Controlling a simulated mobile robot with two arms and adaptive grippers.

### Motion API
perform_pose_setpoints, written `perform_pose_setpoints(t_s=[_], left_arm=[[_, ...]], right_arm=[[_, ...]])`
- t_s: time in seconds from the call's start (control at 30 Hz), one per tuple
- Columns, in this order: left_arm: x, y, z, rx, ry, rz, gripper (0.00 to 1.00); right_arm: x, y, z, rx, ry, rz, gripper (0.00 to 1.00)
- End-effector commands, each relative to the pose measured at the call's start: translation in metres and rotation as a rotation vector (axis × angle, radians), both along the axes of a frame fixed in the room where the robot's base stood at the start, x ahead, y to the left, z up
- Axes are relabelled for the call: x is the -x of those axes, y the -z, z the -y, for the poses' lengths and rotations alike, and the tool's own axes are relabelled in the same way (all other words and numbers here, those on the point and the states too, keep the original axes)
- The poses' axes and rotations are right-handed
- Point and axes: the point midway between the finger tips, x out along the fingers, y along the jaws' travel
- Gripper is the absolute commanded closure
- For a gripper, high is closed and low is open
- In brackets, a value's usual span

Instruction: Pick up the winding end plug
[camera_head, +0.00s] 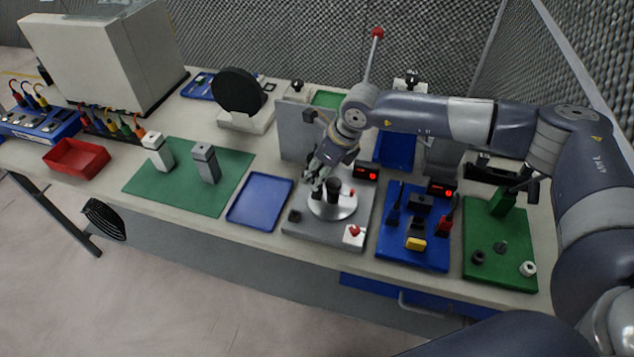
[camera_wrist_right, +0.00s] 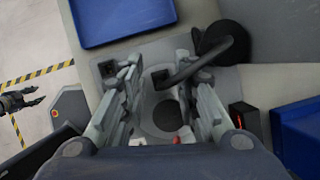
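No part is labelled, so I cannot tell for certain which one is the winding end plug. A dark upright piece (camera_head: 334,187) stands on the round silver plate (camera_head: 333,207) of a grey station. My right gripper (camera_head: 320,182) is just above and beside it, pointing down. In the right wrist view, the two fingers of the right gripper (camera_wrist_right: 160,110) are spread apart. A dark block with a black bar (camera_wrist_right: 178,78) shows between them, and I see no grip on it. My left gripper (camera_wrist_right: 38,96) shows small at the left edge of the right wrist view, its fingers seemingly apart.
The grey station (camera_head: 305,228) has a red button on a white box (camera_head: 354,235) and a red display (camera_head: 366,173). A blue tray (camera_head: 260,202) lies to its left, a blue fixture board (camera_head: 400,250) to its right. A grey upright panel (camera_head: 294,130) stands behind.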

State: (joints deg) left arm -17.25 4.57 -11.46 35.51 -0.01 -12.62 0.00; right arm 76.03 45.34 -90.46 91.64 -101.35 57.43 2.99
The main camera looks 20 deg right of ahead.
Motion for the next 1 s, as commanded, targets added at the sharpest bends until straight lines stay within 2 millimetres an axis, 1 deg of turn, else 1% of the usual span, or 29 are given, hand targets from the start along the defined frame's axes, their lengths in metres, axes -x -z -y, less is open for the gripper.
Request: perform_pose_setpoints(t_s=[0.17, 0.27, 0.3, 0.77, 0.87, 1.0], left_arm=[[0.000, 0.000, 0.000, 0.000, 0.000, 0.000, 0.60], [0.000, 0.001, 0.000, 0.000, 0.000, 0.000, 0.60], [0.000, 0.001, 0.000, 0.000, 0.000, 0.000, 0.60], [-0.001, 0.003, 0.000, 0.000, 0.000, 0.001, 0.60], [-0.001, 0.007, 0.000, 0.000, 0.000, 0.001, 0.60], [-0.001, 0.018, 0.000, 0.000, 0.000, 0.001, 0.60]], right_arm=[[0.000, 0.001, 0.000, 0.000, 0.000, 0.000, 0.71], [0.000, 0.001, 0.000, 0.000, 0.000, 0.000, 0.92], [0.000, 0.001, 0.000, 0.001, 0.000, -0.001, 1.00], [0.000, -0.002, 0.000, 0.000, 0.000, 0.001, 1.00], [-0.001, -0.007, 0.000, 0.000, -0.001, 0.002, 1.00], [-0.001, -0.022, 0.000, -0.001, 0.000, 0.004, 1.00]])
